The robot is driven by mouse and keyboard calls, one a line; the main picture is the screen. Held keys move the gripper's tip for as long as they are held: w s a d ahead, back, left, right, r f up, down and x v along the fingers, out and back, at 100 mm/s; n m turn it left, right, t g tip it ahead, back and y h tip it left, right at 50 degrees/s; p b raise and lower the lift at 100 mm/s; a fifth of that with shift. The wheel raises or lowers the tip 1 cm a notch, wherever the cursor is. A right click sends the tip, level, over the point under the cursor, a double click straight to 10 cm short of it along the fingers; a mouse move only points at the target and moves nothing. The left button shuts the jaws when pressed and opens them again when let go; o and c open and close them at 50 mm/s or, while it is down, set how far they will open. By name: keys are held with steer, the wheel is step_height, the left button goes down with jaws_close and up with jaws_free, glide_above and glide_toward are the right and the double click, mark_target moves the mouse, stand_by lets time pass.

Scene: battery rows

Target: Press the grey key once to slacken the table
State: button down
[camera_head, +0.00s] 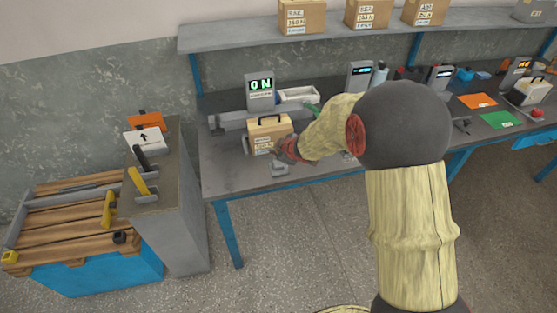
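My gripper (281,149) is small in the head view, at the front of a tan box with a dark handle (268,128) on the grey bench. It overlaps the box's lower right side; I cannot tell whether it touches. Its fingers are too small and partly hidden to show whether they are open or shut. A small grey piece (280,168) sits at the bench's front edge just below my gripper; I cannot tell whether it is the grey key. A display (260,86) behind the box reads "0 N" in green.
A low slatted wooden table (65,213) with a blue base stands at the left. Beside it, a grey cabinet (178,200) carries black and yellow levers.

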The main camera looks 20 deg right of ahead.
steer(key=shift+r+p, duration=1.05)
steer(key=shift+r, duration=0.25)
steer(key=shift+f, duration=0.1)
